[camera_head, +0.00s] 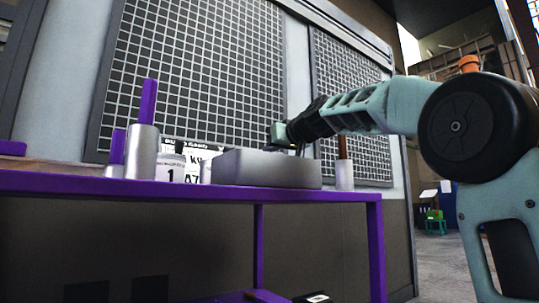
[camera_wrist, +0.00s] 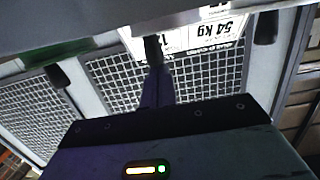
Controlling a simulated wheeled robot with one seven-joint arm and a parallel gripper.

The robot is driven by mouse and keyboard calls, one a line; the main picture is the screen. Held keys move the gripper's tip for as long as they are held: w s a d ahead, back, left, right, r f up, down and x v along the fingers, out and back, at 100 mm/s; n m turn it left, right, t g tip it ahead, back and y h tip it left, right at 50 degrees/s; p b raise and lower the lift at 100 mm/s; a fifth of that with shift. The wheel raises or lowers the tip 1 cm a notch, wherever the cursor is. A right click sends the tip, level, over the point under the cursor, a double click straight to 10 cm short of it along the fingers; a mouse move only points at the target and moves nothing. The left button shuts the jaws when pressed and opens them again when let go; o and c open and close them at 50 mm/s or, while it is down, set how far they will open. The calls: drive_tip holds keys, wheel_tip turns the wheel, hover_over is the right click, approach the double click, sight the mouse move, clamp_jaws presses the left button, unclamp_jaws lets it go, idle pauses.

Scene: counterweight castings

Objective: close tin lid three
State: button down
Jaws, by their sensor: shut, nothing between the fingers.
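A low grey box-like tin (camera_head: 265,168) stands on the purple table (camera_head: 200,188). Its top is seen edge-on, so I cannot tell a lid or how far it is open, nor whether it is tin three. My gripper (camera_head: 296,149) is just above the tin's back right part, and contact cannot be made out. In the wrist view my gripper (camera_wrist: 153,50) is shut and empty, its fingers together. A pale grey surface (camera_wrist: 60,22) fills the top of that view, close to the fingertips; I cannot tell which part it is.
Grey cylinders (camera_head: 142,152) with purple uprights stand left of the tin. White labelled items (camera_head: 171,168) are beside it, and another cylinder (camera_head: 345,175) is to its right. A dark mesh panel (camera_head: 200,80) rises behind. The table's front left is bare.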

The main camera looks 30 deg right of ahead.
drive_tip(key=shift+d+f, duration=0.1)
drive_tip(key=shift+f, duration=0.75)
drive_tip(key=shift+r, duration=0.15)
wheel_tip(320, 180, up, 6)
drive_tip(key=f+p, duration=0.1)
drive_tip(key=p, duration=0.4)
drive_tip(key=s+f+b, duration=0.2)
drive_tip(key=s+f, duration=0.1)
drive_tip(key=s, duration=0.7)
drive_tip(key=shift+f, duration=0.1)
